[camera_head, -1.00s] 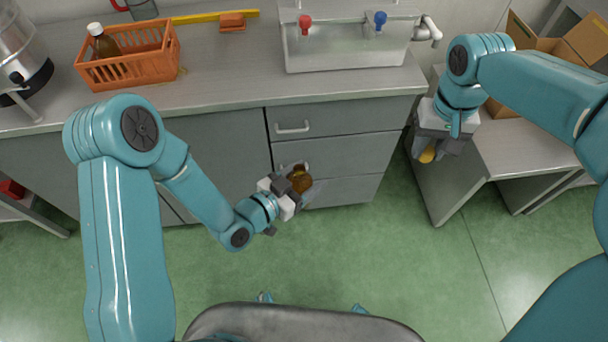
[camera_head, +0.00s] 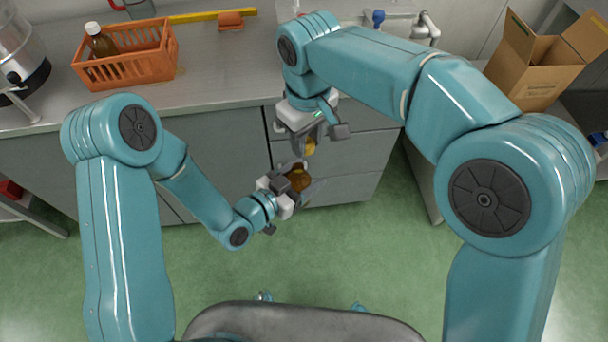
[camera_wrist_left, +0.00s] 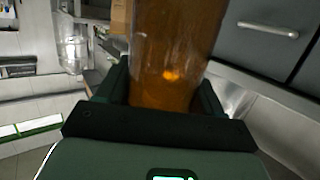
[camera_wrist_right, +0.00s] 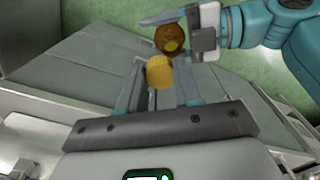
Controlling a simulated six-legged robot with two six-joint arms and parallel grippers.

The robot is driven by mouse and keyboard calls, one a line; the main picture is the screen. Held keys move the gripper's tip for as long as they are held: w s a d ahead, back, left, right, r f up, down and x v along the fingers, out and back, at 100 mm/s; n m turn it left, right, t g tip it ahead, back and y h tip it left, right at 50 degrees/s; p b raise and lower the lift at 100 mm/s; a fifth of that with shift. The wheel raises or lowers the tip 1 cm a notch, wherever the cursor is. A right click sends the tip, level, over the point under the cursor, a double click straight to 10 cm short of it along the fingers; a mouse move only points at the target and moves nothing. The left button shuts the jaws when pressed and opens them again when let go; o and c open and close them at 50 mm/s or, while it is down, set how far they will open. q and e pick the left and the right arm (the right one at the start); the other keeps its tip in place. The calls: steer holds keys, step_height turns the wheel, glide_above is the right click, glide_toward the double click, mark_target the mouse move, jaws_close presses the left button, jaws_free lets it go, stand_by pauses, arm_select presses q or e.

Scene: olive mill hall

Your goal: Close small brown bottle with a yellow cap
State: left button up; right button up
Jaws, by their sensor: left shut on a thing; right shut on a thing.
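The small brown bottle (camera_head: 299,180) is held in my left gripper (camera_head: 292,183), in front of the grey drawers. In the left wrist view the bottle (camera_wrist_left: 175,55) fills the space between the fingers. The yellow cap (camera_head: 311,146) is between the fingers of my right gripper (camera_head: 313,140), above and slightly right of the bottle in the head view. In the right wrist view the cap (camera_wrist_right: 159,71) sits between my fingertips. The bottle's round top (camera_wrist_right: 170,40) shows just beyond it, apart or nearly so; the exact gap cannot be told.
An orange crate (camera_head: 127,72) holding a white-capped brown bottle (camera_head: 100,42) stands on the counter (camera_head: 215,88). An orange block (camera_head: 230,21) lies behind. A drawer handle (camera_wrist_left: 267,29) is near the left gripper. An open cardboard box (camera_head: 535,70) stands at right.

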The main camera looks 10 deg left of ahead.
mark_target(299, 168)
steer(key=shift+s+a+n, duration=0.3)
steer(key=shift+s+a, duration=0.25)
steer(key=shift+a, duration=0.25)
steer(key=shift+f, duration=1.95)
steer(key=shift+f, duration=0.9)
steer(key=shift+f, duration=0.55)
